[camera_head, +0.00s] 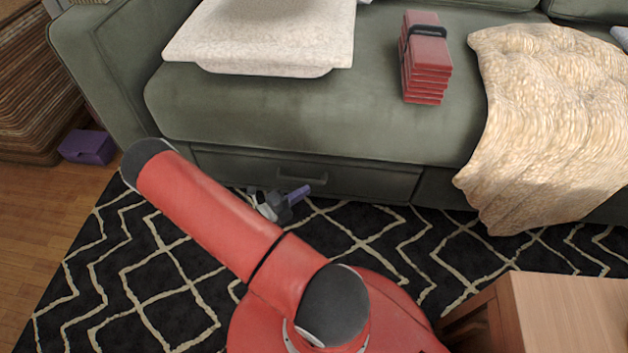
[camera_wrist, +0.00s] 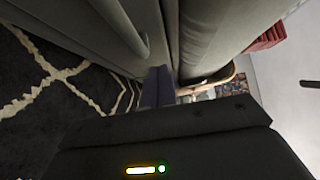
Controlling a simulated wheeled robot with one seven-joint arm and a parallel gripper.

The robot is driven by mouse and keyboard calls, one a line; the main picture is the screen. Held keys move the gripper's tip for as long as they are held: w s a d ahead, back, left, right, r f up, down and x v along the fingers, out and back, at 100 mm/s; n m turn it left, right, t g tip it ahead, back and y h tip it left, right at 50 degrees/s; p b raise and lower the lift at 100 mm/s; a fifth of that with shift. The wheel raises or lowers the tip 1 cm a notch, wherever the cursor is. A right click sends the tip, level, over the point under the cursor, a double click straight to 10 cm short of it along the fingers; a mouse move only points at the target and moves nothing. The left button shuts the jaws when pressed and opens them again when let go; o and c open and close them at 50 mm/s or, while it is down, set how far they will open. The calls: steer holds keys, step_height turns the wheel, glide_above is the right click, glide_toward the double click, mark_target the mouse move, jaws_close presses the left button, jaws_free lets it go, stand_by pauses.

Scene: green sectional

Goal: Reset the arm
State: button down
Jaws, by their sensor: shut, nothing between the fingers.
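My arm is red with dark joints. It reaches from the bottom middle of the head view up to the left, and its far end bends down behind the forearm. My gripper (camera_head: 299,194) shows past the forearm, low in front of the sofa base and above the rug. Its purple fingers point right along the drawer front. In the wrist view my gripper (camera_wrist: 158,84) has its fingers together with nothing held, close to the green sofa front. Part of the wrist is hidden behind the forearm in the head view.
The green sofa (camera_head: 300,120) holds a pale slab-like cushion (camera_head: 262,35), a strapped red stack (camera_head: 425,60) and a cream blanket (camera_head: 550,110). A wooden table (camera_head: 565,310) stands at lower right. A purple box (camera_head: 88,147) lies at left.

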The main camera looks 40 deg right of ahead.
steer(key=a, duration=0.5)
steer(key=s+a+r+m+t+y+p, duration=0.2)
steer(key=a+r+m+y, duration=0.4)
steer(key=r+m, duration=0.5)
steer(key=s+a+r+m+t+y+p, duration=0.3)
steer(key=r+m, duration=0.9)
steer(key=r, duration=0.8)
steer(key=s+a+r+m+t+y+p, duration=0.3)
steer(key=a+r+m+y, duration=0.5)
steer(key=r, duration=0.8)
steer(key=s+a+m+p, duration=0.1)
steer(key=m+p, duration=0.1)
steer(key=m, duration=0.1)
steer(key=shift+s+r+y, duration=0.25)
steer(key=shift+y, duration=0.15)
